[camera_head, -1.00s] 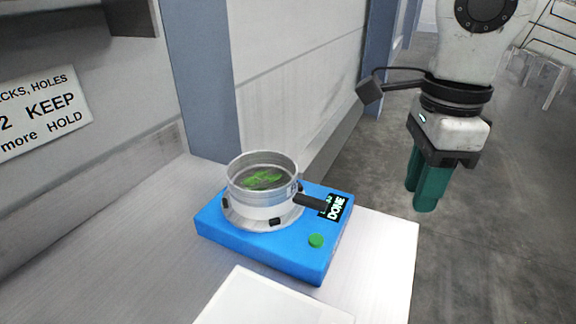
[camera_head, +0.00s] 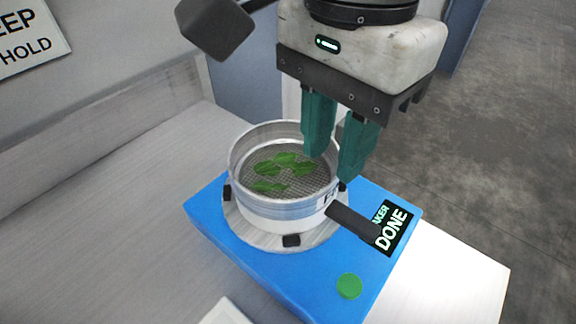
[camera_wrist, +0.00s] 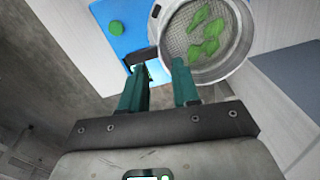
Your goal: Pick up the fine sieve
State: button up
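The fine sieve (camera_head: 283,206) is a round metal ring with a mesh floor and a short dark handle (camera_head: 352,222). It sits on the blue shaker (camera_head: 215,208), with several green leaves (camera_head: 283,163) on its mesh. My gripper (camera_head: 336,168) is open and empty, with its teal fingers pointing down above the sieve's right rim near the handle. I cannot tell the exact height gap.
The shaker's display (camera_head: 392,229) reads DONE, and a green button (camera_head: 349,286) is on its top. A white flat object (camera_head: 225,314) shows at the bottom edge. A wall stands behind the bench (camera_head: 100,215). Open floor (camera_head: 500,150) lies to the right.

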aim_at(326, 188)
notch_tip(326, 188, down, 6)
jog(key=shift+a+f+b, duration=0.1)
jog(key=shift+f+b, duration=0.15)
jog(key=shift+b, duration=0.1)
jog(key=shift+c, duration=0.3)
grip_shut()
